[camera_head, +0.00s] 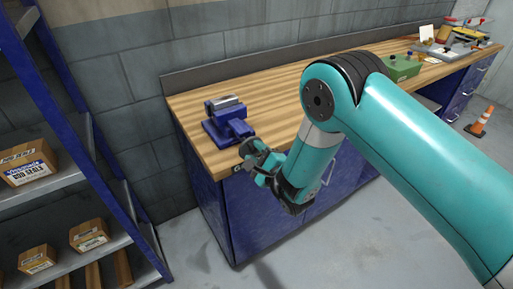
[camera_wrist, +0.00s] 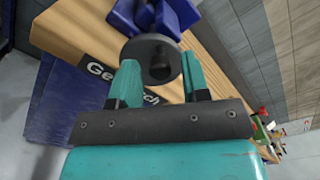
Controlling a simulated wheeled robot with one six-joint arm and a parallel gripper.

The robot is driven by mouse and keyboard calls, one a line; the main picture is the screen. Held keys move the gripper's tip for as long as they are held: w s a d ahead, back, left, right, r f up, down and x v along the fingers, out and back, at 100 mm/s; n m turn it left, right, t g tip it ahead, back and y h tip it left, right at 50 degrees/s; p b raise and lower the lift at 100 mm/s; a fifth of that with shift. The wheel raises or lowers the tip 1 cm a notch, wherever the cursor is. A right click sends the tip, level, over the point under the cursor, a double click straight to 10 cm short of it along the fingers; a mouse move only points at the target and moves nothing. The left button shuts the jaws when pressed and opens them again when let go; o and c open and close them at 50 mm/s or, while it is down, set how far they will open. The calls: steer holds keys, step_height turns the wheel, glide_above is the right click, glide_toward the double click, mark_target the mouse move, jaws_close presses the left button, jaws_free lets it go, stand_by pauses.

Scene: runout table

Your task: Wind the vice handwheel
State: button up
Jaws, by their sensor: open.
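The blue vice (camera_head: 228,118) is mounted at the near left corner of the wooden bench top, with grey jaws on top. Its dark round handwheel (camera_head: 247,148) faces out past the bench's front edge. In the wrist view the handwheel (camera_wrist: 150,55) shows face-on in front of the blue vice body (camera_wrist: 165,14). My gripper (camera_head: 260,166) is just in front of the wheel. Its two teal fingers (camera_wrist: 160,68) are open, one on each side of the wheel's lower part. I cannot tell whether either finger touches the rim.
The wooden bench (camera_head: 190,103) stands against a grey block wall. A green box (camera_head: 402,68) and other items sit at its far end. A blue shelf rack (camera_head: 75,190) with cardboard boxes is at left. An orange cone (camera_head: 480,123) stands on the floor at right.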

jaws_close()
steer(key=shift+s+a+f+n+b, duration=0.1)
steer(key=shift+a+f+n+b, duration=0.1)
steer(key=shift+n+b, duration=0.65)
steer(key=shift+s+a+f+n+b, duration=0.1)
steer(key=shift+f+n+b, duration=0.05)
steer(key=shift+n+b, duration=0.65)
steer(key=shift+f+n+b, duration=0.3)
steer(key=shift+n+b, duration=0.25)
steer(key=shift+n, duration=0.2)
steer(key=shift+s+a+n, duration=0.15)
steer(key=shift+a+n, duration=0.05)
steer(key=shift+n, duration=0.8)
steer(key=shift+f, duration=0.1)
